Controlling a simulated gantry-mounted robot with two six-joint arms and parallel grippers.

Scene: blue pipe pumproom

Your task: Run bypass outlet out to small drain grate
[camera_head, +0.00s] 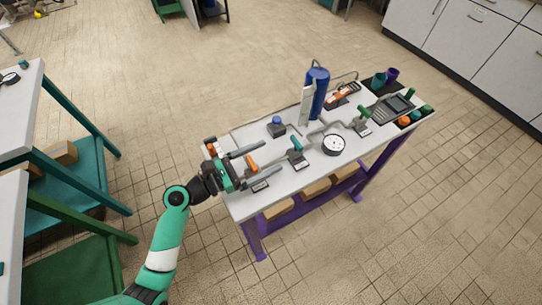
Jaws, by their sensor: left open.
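My left gripper (262,163) reaches in over the left end of the white bench top (285,181). Its two long grey fingers are apart, pointing right. An orange handle (252,163) shows between the fingers; I cannot tell whether either finger touches it. A grey pipe (325,127) runs along the bench, with a green-handled valve (297,145) and another green-handled valve (362,113) further right. I cannot tell which fitting is the bypass outlet, and I cannot make out the small drain grate. My right gripper is out of view.
A round white gauge (334,145) stands near the front edge. A tall blue cylinder (318,93) and a blue-topped grey block (277,127) stand behind the pipe. Tiled floor (390,235) lies open in front.

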